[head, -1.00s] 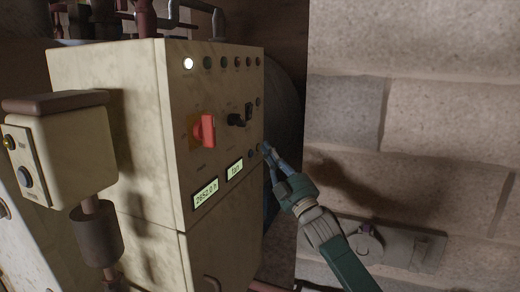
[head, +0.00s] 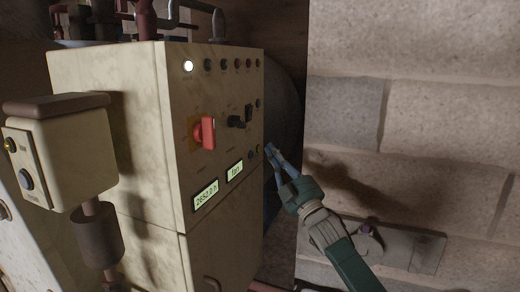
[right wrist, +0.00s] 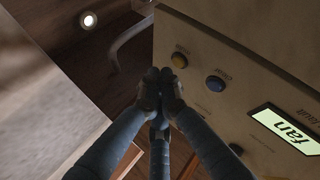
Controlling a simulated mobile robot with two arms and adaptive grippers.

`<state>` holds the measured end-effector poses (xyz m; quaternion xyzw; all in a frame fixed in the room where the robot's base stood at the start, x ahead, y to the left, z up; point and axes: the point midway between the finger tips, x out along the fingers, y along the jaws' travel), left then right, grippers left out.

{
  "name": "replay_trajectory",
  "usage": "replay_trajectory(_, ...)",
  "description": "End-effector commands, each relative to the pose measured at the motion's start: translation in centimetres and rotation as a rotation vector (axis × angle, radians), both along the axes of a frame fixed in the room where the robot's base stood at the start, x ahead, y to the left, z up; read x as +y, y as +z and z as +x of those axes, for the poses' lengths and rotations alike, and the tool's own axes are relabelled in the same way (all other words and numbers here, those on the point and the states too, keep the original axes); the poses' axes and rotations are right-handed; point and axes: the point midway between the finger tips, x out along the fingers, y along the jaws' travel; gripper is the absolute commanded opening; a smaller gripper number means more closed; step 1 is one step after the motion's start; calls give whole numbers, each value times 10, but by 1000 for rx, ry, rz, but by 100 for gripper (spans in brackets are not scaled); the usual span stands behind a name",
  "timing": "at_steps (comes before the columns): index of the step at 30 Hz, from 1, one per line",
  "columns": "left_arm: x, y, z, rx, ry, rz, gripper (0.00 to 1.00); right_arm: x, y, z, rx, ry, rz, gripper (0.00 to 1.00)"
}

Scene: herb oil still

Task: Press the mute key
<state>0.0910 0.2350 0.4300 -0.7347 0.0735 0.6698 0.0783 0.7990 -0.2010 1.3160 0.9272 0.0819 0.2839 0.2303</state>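The beige control cabinet (head: 216,135) stands left of centre in the head view. Its front carries a yellow button (right wrist: 179,60) and a blue button (right wrist: 215,83), side by side near one edge, above a lit display reading "fan" (right wrist: 287,130). Their labels are too small to read, so I cannot tell which is the mute key. My right gripper (head: 270,150) is just right of the cabinet front, near these buttons. In the right wrist view its fingertips (right wrist: 160,88) are together, with nothing between them, and appear apart from both buttons. My left gripper is not in view.
The cabinet front also has a red switch (head: 208,132), a black knob (head: 236,121), a row of lamps with one lit (head: 188,66), and an hour display (head: 206,194). A smaller box (head: 70,150) with two buttons stands left. A block wall (head: 420,130) bounds the right.

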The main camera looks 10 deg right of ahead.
Motion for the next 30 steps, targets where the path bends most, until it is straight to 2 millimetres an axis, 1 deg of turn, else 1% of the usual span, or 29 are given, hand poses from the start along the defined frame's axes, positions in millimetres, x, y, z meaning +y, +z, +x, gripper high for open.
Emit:
replay_trajectory(5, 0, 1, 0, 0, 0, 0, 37, -1, 0, -1, 0, 0, 0, 0)
replay_trajectory(16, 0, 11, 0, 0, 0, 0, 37, -31, 0, -20, 1, -2, -3, 0)
replay_trajectory(21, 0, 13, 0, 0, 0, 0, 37, -40, 0, -27, 0, 0, -1, 0)
replay_trajectory(30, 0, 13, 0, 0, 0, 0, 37, -42, 0, -28, 0, 0, 0, 0)
